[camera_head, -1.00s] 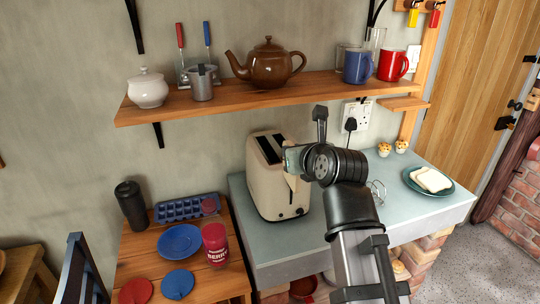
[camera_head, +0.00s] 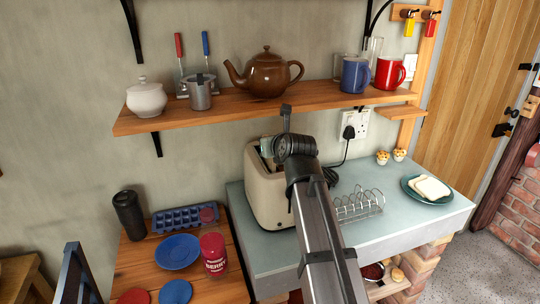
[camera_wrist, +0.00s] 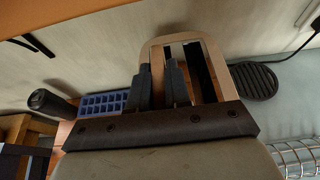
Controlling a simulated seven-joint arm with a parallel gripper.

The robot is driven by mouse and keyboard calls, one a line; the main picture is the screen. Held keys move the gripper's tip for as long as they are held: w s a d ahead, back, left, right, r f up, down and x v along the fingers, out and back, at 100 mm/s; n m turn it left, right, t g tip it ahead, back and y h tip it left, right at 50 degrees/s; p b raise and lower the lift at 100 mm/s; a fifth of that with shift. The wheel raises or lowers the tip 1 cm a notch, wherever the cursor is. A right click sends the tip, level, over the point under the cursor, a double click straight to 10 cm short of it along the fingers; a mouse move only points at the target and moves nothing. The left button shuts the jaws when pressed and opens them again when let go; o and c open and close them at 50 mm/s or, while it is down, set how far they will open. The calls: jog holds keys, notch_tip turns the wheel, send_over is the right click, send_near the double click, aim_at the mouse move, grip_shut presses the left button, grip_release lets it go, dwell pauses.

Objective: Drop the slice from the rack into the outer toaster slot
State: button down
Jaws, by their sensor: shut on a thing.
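The cream toaster (camera_head: 266,196) stands at the left end of the grey-green counter. In the wrist view its top (camera_wrist: 222,50) shows a dark open slot (camera_wrist: 199,72) to the right of my fingers. My gripper (camera_wrist: 158,70) is over the toaster's top, its fingers at the left slot. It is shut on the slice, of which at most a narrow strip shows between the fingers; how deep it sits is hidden. The wire rack (camera_head: 360,206) stands on the counter right of my arm, with no slice visible in it.
A wooden shelf (camera_head: 225,110) with a teapot (camera_head: 266,75) and mugs runs above the toaster. A plate (camera_head: 412,184) with bread lies on the counter's right. A low wooden table to the left holds a red jar (camera_head: 214,252) and a blue plate (camera_head: 178,251).

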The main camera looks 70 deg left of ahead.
jog(key=shift+f, duration=1.95)
jog(key=shift+f, duration=0.1)
jog(key=c, duration=1.1)
grip_release()
jog(key=v, duration=1.2)
